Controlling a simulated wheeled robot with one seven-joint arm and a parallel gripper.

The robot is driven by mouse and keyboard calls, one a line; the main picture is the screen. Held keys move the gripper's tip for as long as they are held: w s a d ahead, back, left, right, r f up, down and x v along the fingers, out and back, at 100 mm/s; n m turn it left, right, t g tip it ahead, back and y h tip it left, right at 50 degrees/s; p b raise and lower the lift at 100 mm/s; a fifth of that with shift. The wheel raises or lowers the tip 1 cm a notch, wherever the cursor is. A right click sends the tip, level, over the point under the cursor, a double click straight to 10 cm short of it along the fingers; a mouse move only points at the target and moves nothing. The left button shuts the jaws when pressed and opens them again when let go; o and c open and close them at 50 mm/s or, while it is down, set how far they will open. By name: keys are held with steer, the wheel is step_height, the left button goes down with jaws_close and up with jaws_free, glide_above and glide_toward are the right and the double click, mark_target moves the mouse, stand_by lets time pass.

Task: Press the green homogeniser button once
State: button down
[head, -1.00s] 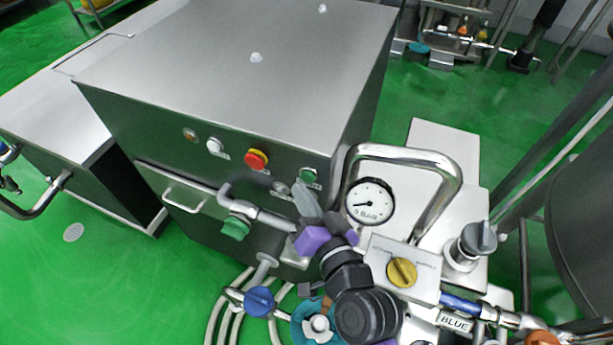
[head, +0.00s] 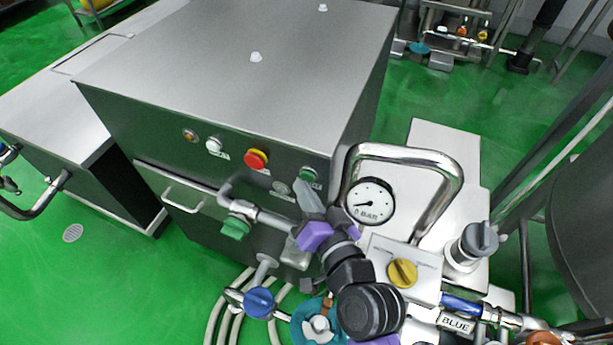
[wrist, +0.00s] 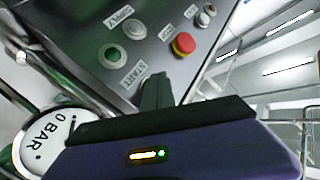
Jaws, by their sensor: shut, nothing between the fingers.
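The green homogeniser button (head: 308,174) is at the right end of the button row on the steel cabinet's front. It also shows in the wrist view as a round green button (wrist: 113,55) with a pale ring, near a START label. My gripper (head: 303,184) is shut and empty, its narrow grey fingers pointing up at the panel just below the green button. In the wrist view the closed fingertips (wrist: 156,84) are to the lower right of the green button, apart from it in the picture. Whether they touch the panel cannot be told.
A red button (head: 256,159) on a yellow base, a white button (head: 214,146) and an amber lamp (head: 190,135) share the panel. A pressure gauge (head: 370,202) and a bent steel pipe (head: 452,178) stand close right of my gripper. A green-handled valve (head: 236,227) is left.

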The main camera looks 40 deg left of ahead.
steer(key=shift+w+a, duration=0.1)
steer(key=shift+w, duration=0.3)
stand_by(0.5)
steer(key=shift+s, duration=0.15)
steer(key=shift+s+d, duration=0.25)
steer(key=shift+s, duration=0.45)
steer(key=shift+s+d+p, duration=0.2)
steer(key=shift+s+p, duration=0.05)
steer(key=shift+s, duration=0.55)
steer(key=shift+s+d+p, duration=0.15)
steer(key=shift+s+p, duration=0.15)
steer(key=shift+s, duration=0.55)
steer(key=shift+s+d+p, duration=0.2)
steer(key=shift+s+p, duration=0.05)
steer(key=shift+s, duration=0.55)
